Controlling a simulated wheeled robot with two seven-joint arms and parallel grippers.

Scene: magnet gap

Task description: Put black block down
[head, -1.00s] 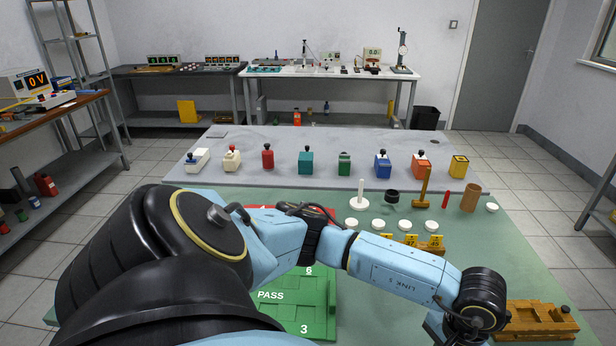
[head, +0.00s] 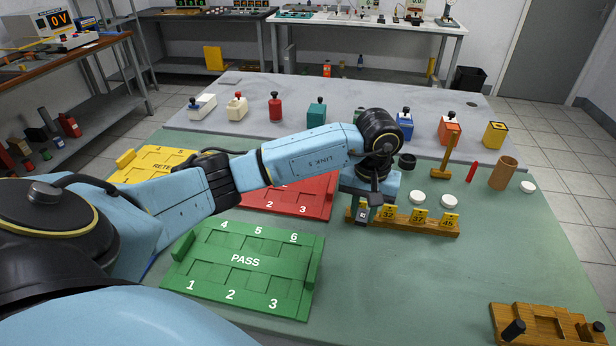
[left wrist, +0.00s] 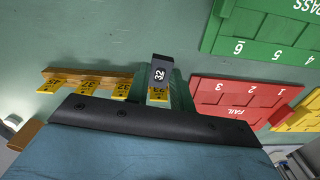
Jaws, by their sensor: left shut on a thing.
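My left gripper (head: 364,207) is shut on a small black block (head: 362,216), at the left end of a wooden rack (head: 430,226) with yellow number tags. I cannot tell whether the block touches the rack or table. My left wrist hides part of the rack's back. My right gripper is not in view.
A green PASS tray (head: 246,262) and a red tray (head: 318,204) lie to the left. White discs (head: 418,197), a mallet (head: 447,155) and a wooden cup (head: 503,173) stand behind the rack. A wooden fixture (head: 545,318) sits at front right. The green table between is clear.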

